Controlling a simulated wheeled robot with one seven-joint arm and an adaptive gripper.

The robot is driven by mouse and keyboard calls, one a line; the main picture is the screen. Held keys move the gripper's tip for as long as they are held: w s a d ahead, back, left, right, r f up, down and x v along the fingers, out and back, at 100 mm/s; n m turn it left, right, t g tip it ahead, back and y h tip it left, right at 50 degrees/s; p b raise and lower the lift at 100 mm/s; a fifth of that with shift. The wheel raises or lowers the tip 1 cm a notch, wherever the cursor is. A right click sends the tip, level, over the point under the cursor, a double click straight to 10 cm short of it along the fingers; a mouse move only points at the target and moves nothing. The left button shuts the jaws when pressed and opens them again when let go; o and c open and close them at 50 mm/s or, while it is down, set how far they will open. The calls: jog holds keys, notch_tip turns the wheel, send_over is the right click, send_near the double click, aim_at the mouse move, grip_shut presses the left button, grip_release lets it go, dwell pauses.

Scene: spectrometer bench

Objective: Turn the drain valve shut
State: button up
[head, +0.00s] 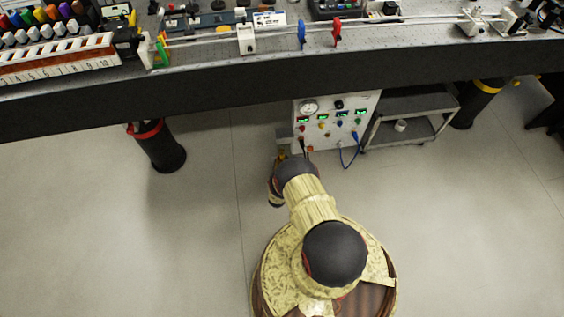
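A white unit with a control panel (335,121) stands on the floor under the bench. It bears a round gauge, lit green displays and several coloured knobs or plugs. I cannot make out for certain which part is the drain valve, nor its handle's position. My arm reaches from the bottom of the head view toward the panel's lower left corner. My gripper (282,156) is at that corner, mostly hidden by my own dark wrist. Its fingers are too small and covered to tell whether they are open or touch anything.
The bench (230,85) spans the view above the unit, its thick dark edge overhanging. A dark bench leg with a red ring (160,148) stands left. A grey shelf cart (413,118) stands right of the unit. A blue cable (350,157) hangs before the panel. The floor around is clear.

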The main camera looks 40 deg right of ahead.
jog(key=v, duration=1.1)
jog(key=shift+s+a, duration=0.1)
